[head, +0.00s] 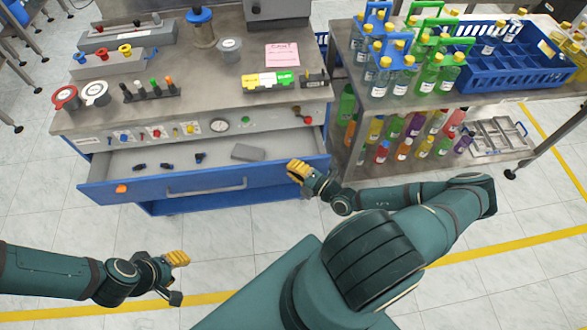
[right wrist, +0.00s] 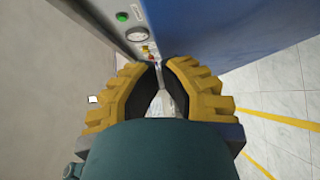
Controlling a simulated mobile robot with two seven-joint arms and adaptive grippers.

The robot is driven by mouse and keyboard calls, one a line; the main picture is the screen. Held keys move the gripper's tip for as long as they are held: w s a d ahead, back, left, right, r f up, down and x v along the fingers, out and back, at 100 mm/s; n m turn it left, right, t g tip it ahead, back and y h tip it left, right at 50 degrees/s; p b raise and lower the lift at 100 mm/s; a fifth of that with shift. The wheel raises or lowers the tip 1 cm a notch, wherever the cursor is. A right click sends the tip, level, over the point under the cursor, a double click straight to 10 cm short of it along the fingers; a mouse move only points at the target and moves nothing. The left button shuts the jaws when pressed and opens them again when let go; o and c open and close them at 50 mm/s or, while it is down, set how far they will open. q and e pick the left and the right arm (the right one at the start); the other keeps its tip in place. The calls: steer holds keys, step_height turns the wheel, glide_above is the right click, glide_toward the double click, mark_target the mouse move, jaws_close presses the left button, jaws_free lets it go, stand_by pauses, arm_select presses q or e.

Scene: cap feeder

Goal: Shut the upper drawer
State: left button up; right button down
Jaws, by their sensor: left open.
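The upper drawer (head: 190,184) of the blue workbench stands pulled out, with its blue front, long handle and grey inside showing. A few small dark parts and a grey block (head: 248,152) lie in it. My right gripper (head: 294,168) is at the drawer's right front corner, its yellow-backed fingers brought together. In the right wrist view (right wrist: 162,66) the fingertips nearly meet with nothing seen between them. I cannot tell whether it touches the drawer. My left gripper (head: 176,278) is open and empty over the floor, in front of and below the drawer.
The control panel (head: 200,130) with gauge and buttons is above the drawer. The bench top (head: 200,80) holds several fixtures and caps. A side table (head: 400,100) with bottles and a blue crate (head: 510,62) stands close at right. Floor before the drawer is clear.

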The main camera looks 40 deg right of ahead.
steer(key=w+d+b, duration=0.1)
steer(key=w+d, duration=0.4)
steer(key=w, duration=0.3)
steer(key=shift+a, duration=0.1)
